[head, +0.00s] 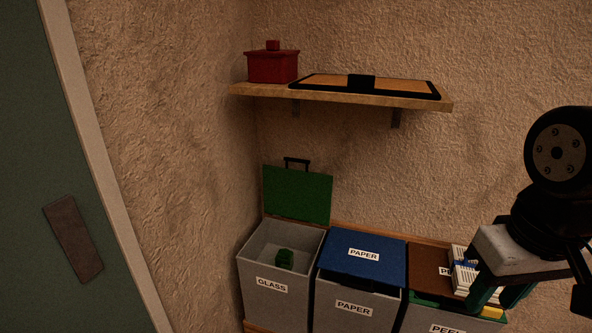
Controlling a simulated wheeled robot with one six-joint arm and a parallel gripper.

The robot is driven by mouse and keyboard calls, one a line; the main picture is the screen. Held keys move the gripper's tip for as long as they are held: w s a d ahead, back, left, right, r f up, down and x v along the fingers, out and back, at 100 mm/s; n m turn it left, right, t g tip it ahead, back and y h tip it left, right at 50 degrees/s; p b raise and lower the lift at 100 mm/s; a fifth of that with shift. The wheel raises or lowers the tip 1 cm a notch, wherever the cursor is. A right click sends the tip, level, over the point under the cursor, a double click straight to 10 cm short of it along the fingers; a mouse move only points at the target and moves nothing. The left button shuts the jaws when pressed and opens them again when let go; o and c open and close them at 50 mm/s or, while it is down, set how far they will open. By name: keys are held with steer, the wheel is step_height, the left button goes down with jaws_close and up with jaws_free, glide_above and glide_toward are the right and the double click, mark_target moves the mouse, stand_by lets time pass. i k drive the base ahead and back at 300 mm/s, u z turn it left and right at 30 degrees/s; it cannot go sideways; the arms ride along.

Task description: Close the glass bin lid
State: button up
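The glass bin (281,294) is a grey open-topped box labelled GLASS at the lower left of the three bins. Its green lid (298,195) stands upright at the back edge, open, with a black handle (297,162) on its upper edge. My gripper (495,302) is at the lower right, over the right-hand bin and well to the right of the green lid. Its two dark green fingers are apart, and I see nothing held between them.
The paper bin (355,305) has its blue lid (364,257) shut. The right bin has a brown lid (430,270) with a white bundle (465,277) on it. A shelf (335,97) above carries a red pot (272,66) and a black-framed board (370,86).

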mark_target(306, 195)
steer(key=k, duration=0.95)
steer(key=u, duration=0.65)
steer(key=i, duration=0.7)
steer(key=u, duration=0.5)
steer(key=i, duration=0.75)
steer(key=z, duration=0.7)
steer(key=i, duration=0.65)
steer(key=z, duration=0.55)
